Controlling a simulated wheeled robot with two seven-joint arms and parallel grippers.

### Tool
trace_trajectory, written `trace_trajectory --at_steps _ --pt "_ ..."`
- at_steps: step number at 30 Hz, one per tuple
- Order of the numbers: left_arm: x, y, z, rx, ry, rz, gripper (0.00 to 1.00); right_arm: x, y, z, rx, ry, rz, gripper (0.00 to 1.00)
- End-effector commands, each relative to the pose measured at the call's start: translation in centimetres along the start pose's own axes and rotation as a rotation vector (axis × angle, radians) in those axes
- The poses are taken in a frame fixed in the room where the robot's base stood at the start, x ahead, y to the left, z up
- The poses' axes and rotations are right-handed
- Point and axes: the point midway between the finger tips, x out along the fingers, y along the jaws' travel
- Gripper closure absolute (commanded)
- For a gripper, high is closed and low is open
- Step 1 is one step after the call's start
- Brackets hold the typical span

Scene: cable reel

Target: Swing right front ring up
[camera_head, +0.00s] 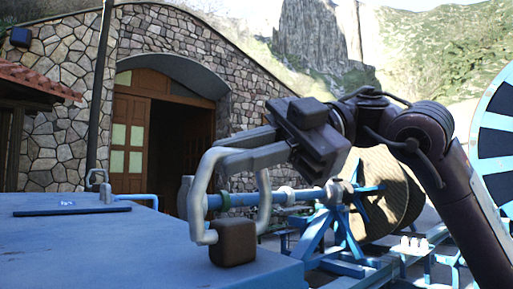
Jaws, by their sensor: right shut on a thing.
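My right gripper (234,237) comes in from the right on a dark arm and reaches down with long grey fingers. A dark brown block (233,243) sits between its fingertips, at the edge of the blue surface, and the gripper looks shut on it. A blue shaft (300,195) with grey collars runs behind the fingers to a reel. A grey ring-like collar (186,197) shows at the shaft's left end, partly covered by a finger. I cannot tell which part is the right front ring. My left gripper is not in view.
A blue flat surface (120,240) fills the lower left, with a dark bar (72,210) and a pipe fitting on it. A wooden reel (378,195) stands on a blue frame (345,230). A large blue wheel (495,140) is at right. A stone building is behind.

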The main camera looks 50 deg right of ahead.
Motion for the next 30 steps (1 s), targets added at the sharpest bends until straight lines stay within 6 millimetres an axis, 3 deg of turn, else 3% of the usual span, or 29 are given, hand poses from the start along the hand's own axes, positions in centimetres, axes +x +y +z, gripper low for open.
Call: trace_trajectory --at_steps 12,30 --pt "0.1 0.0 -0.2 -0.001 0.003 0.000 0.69 0.9 0.8 1.7 0.206 -0.006 -0.097 1.00" --pt "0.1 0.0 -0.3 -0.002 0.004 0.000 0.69 1.0 0.9 1.9 0.238 -0.005 -0.111 1.00"
